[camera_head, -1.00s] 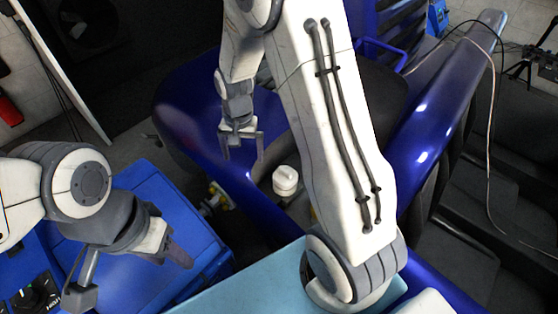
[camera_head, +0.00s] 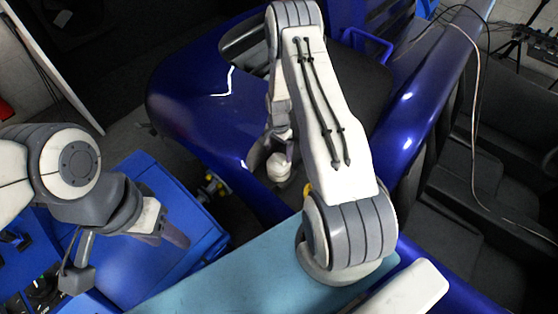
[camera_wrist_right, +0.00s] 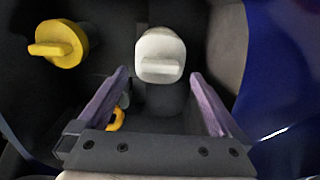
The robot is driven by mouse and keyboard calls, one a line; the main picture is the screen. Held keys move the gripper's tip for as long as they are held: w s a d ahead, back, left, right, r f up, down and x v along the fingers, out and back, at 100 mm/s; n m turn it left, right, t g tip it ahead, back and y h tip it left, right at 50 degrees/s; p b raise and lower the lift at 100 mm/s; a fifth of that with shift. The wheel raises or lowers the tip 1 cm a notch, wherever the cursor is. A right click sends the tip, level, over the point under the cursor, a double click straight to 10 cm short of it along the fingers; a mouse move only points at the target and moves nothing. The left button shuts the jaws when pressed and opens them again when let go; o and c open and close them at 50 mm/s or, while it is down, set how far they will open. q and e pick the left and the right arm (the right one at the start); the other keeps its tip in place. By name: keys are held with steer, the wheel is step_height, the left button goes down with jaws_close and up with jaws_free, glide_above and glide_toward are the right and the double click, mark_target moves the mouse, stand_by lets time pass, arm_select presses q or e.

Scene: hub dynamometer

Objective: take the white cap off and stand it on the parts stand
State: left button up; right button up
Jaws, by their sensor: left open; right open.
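The white cap (camera_head: 279,167) sits upright in the recess at the inner edge of the blue bodywork. In the right wrist view the white cap (camera_wrist_right: 160,55) has a raised grip bar and sits on a dark neck. My right gripper (camera_wrist_right: 160,78) is open, its two purple-grey fingers apart on either side of the cap's line, the cap appearing just beyond the tips. In the head view the right gripper (camera_head: 270,148) is partly hidden by its arm. My left gripper (camera_head: 168,228) is open over the blue cabinet, far from the cap. I cannot identify the parts stand for certain.
A yellow cap (camera_wrist_right: 60,44) is left of the white cap in the wrist view, with a yellow ring (camera_wrist_right: 116,119) lower down. Blue bodywork (camera_head: 205,110) surrounds the recess. A blue cabinet (camera_head: 140,270) and a light-blue flat surface (camera_head: 235,275) lie in front.

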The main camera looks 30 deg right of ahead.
mark_target(279, 157)
steer(key=shift+f+p, duration=0.7)
steer(key=shift+f, duration=1.4)
steer(key=c, duration=1.4)
steer(key=shift+o, duration=0.2)
steer(key=shift+r, duration=0.15)
